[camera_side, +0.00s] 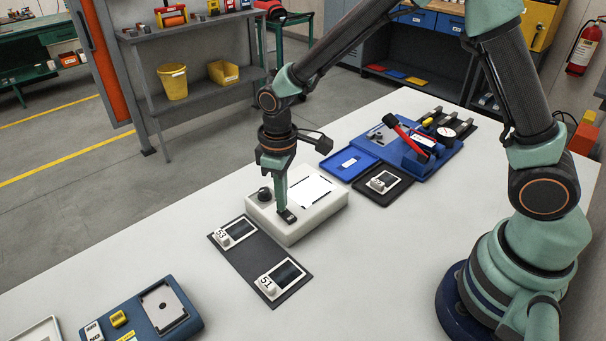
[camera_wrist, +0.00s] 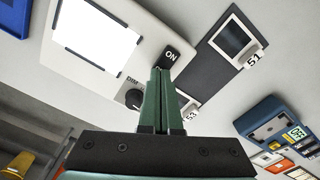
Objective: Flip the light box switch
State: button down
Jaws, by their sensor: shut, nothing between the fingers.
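The light box (camera_side: 320,221) is an off-white box on the table with a bright lit panel (camera_side: 311,190), also lit in the wrist view (camera_wrist: 97,34). A black dial (camera_side: 265,194) sits at its left end; in the wrist view the dial (camera_wrist: 133,98) is beside my fingers, marked DIM. The dark switch (camera_side: 287,216) is at the box's front edge; in the wrist view the switch (camera_wrist: 168,57) reads ON. My gripper (camera_side: 282,208) is shut and empty, pointing down with its tips at the switch. Whether the tips touch it I cannot tell.
A dark mat (camera_side: 248,258) with film pieces tagged 53 and 51 lies in front of the box. A blue tray (camera_side: 349,163) and another dark mat (camera_side: 367,191) lie behind it. A blue device (camera_side: 180,322) stands at front left. Table around the front right is clear.

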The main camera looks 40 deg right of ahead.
jog(key=shift+f, duration=0.6)
dwell(0.3)
jog(key=shift+r, duration=3.55)
jog(key=s+d+r+m+t, duration=0.5)
jog(key=s+d+r+m, duration=0.1)
jog(key=s+d+r, duration=0.5)
jog(key=shift+s+d+r+t, duration=0.2)
jog(key=shift+d+r+t, duration=0.1)
jog(key=shift+d+r, duration=0.5)
